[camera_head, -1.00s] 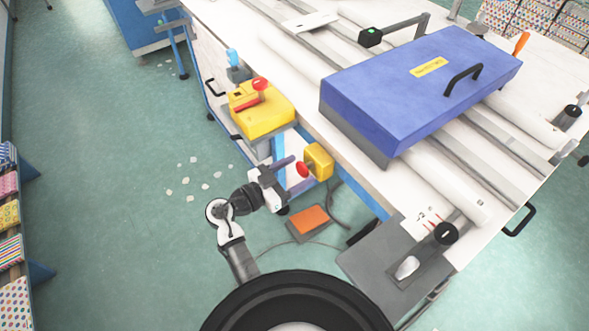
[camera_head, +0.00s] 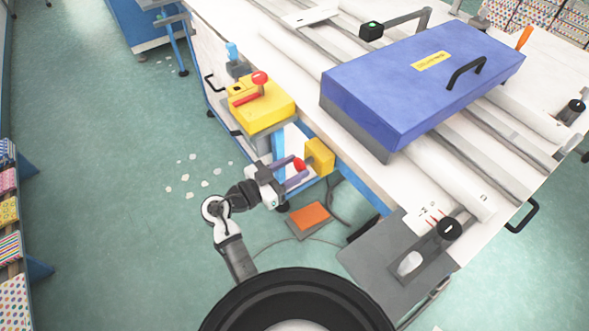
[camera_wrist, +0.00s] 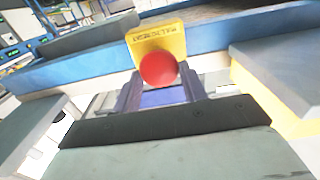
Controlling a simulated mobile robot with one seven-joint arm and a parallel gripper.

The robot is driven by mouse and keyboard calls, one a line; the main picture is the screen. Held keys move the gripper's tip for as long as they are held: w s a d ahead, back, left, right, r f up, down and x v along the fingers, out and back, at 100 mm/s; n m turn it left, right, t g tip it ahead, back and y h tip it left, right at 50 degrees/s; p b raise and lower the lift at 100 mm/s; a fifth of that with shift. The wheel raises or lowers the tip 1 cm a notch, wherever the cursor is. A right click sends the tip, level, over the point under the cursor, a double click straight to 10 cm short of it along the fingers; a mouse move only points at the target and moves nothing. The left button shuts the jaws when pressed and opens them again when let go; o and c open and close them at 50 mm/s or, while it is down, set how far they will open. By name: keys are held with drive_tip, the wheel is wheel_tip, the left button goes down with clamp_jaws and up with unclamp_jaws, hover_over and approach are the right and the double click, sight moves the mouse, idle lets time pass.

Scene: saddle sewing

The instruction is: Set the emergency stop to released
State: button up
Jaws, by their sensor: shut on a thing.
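The emergency stop is a red mushroom button (camera_head: 299,164) on a yellow box (camera_head: 319,156) fixed at the table's side edge. My gripper (camera_head: 294,172) is at the button, with its two purple fingers on either side of the red head, and it is shut on it. In the wrist view the red button (camera_wrist: 159,69) sits between the fingertips, in front of the yellow box (camera_wrist: 160,38) with dark lettering. How far the button stands out from the box is hidden behind its head.
A yellow box with a red lever (camera_head: 262,104) stands left of the button. An orange pedal (camera_head: 310,216) lies on the floor below. The white table (camera_head: 290,80) carries a large blue cover (camera_head: 420,85). The floor on the left is mostly free, with scattered scraps.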

drive_tip(key=shift+s+a, duration=0.1)
drive_tip(key=shift+a, duration=0.05)
drive_tip(key=o, duration=1.4)
drive_tip(key=shift+s, duration=0.1)
drive_tip(key=shift+c, duration=0.2)
drive_tip(key=shift+a, duration=0.1)
drive_tip(key=b+v, duration=0.4)
drive_tip(key=v, duration=0.9)
drive_tip(key=shift+s+a, duration=0.25)
drive_tip(key=shift+a, duration=0.05)
